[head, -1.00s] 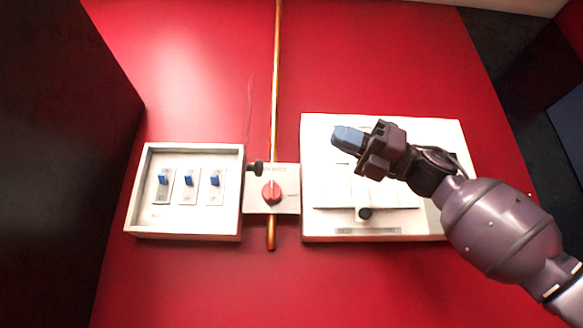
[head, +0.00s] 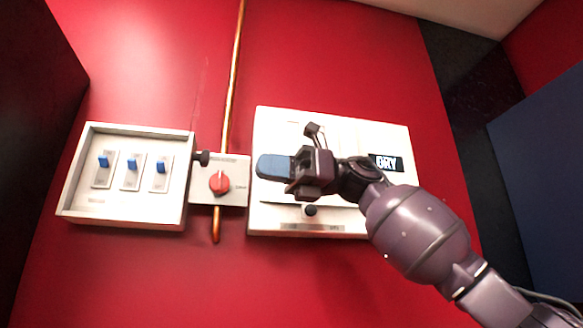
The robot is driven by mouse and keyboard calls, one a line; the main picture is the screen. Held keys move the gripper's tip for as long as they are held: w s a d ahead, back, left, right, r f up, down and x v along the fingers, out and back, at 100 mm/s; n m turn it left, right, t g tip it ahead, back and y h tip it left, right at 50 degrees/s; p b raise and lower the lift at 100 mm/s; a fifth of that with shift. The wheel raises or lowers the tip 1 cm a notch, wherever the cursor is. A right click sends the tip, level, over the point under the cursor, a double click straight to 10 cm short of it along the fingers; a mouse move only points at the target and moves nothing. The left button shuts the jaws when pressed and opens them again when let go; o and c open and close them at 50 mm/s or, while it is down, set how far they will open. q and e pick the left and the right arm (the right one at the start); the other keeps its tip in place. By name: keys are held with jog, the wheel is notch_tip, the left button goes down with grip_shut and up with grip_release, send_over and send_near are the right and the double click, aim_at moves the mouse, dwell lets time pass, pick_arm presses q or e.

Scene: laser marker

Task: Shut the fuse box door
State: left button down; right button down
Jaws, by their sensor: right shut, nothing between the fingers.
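The fuse box (head: 125,222) is a shallow light-grey box on the red wall at the left, with its front open and three blue-levered switches (head: 131,172) showing inside. A black knob (head: 201,158) sticks out to the right from its right side. The door seems to stand out edge-on along that side, but I cannot tell its exact angle. My right gripper (head: 274,167), with blue fingertips, is shut and empty. In the picture it lies right of the knob, over the white panel, apart from the fuse box. My left gripper is not in view.
A grey plate with a red rotary knob (head: 219,183) sits right of the fuse box, with a copper pipe (head: 233,75) running behind it. A white panel (head: 280,117) with a "DRY" display (head: 386,163) is behind my right arm. A dark surface stands at far left.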

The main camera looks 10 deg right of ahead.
pick_arm(q)
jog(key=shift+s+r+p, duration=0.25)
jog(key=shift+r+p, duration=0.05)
jog(key=shift+p, duration=0.3)
pick_arm(e)
jog(key=a, duration=0.7)
jog(key=shift+s, duration=0.35)
jog(key=shift+a, duration=0.1)
